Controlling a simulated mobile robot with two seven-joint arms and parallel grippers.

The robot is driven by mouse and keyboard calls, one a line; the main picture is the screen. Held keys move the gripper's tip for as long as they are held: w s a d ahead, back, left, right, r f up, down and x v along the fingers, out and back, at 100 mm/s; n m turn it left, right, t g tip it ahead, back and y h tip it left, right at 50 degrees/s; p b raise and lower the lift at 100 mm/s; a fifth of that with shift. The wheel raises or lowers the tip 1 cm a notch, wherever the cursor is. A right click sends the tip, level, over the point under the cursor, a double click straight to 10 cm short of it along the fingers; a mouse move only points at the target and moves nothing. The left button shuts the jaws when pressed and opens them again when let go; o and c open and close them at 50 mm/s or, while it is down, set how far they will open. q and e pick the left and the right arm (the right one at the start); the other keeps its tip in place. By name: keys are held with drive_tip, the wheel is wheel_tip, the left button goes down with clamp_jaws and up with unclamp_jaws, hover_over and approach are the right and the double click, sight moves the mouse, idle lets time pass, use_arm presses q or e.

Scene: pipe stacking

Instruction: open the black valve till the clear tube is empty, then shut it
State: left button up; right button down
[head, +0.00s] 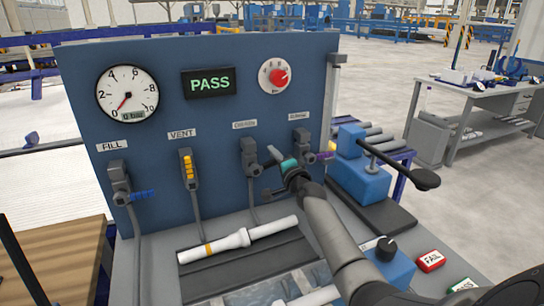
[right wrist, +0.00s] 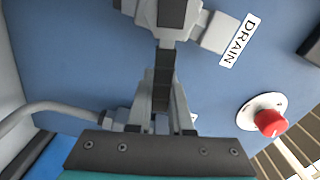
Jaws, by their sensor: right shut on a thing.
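The black valve handle (right wrist: 162,80) sits under a grey valve body (right wrist: 168,18) labelled DRAIN in the right wrist view. My right gripper (right wrist: 163,98) is shut on this handle, one finger on each side. In the head view my right gripper (head: 280,161) is at the panel, just right of the third valve (head: 250,155). The handle there is small and partly hidden by the gripper. I cannot make out a clear tube or any liquid level in either view. My left gripper is not in view.
The blue panel (head: 220,80) carries a gauge (head: 127,92), a PASS display (head: 208,83) and a red knob (right wrist: 270,122). A white pipe (head: 215,247) lies below; a blue clamp (head: 360,178) stands right.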

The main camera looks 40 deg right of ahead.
drive_tip(key=shift+f+m+b, duration=0.65)
drive_tip(key=shift+f+m, duration=0.3)
drive_tip(key=shift+m, duration=0.35)
drive_tip(key=c, duration=0.8)
unclamp_jaws()
drive_tip(key=shift+p+v, duration=2.05)
drive_tip(key=shift+v, duration=5.6)
drive_tip(key=shift+d, duration=0.15)
